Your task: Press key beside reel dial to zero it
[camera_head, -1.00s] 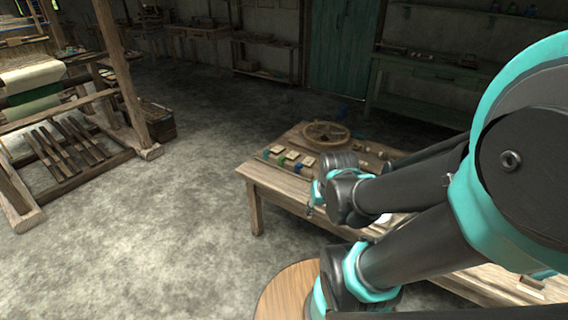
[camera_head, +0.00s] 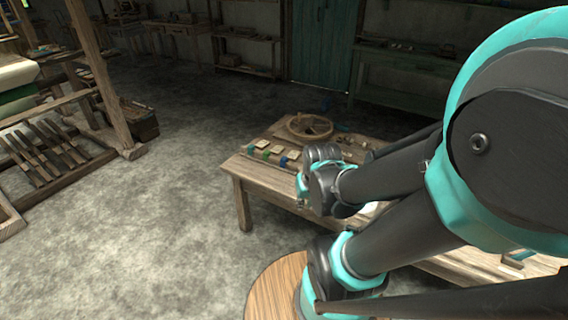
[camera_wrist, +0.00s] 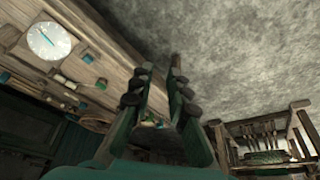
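The reel dial (camera_wrist: 48,40) shows in the wrist view at the upper left, a round white face with a teal needle, on a wooden bench (camera_wrist: 110,60). Small teal and pale blocks lie near it, among them a teal one (camera_wrist: 87,58); I cannot tell which is the key. My gripper (camera_wrist: 162,65) is open and empty in the wrist view, its two fingers apart. It points past the bench edge toward the floor, to the right of the dial. In the head view my arm hides part of the bench, and the fingers cannot be made out.
The bench (camera_head: 262,176) carries a wooden wheel (camera_head: 309,127) and a row of tiles and coloured blocks (camera_head: 270,150). A handloom (camera_head: 85,75) stands at the left. Open concrete floor lies between. A round wooden stool top (camera_head: 270,292) is below my arm.

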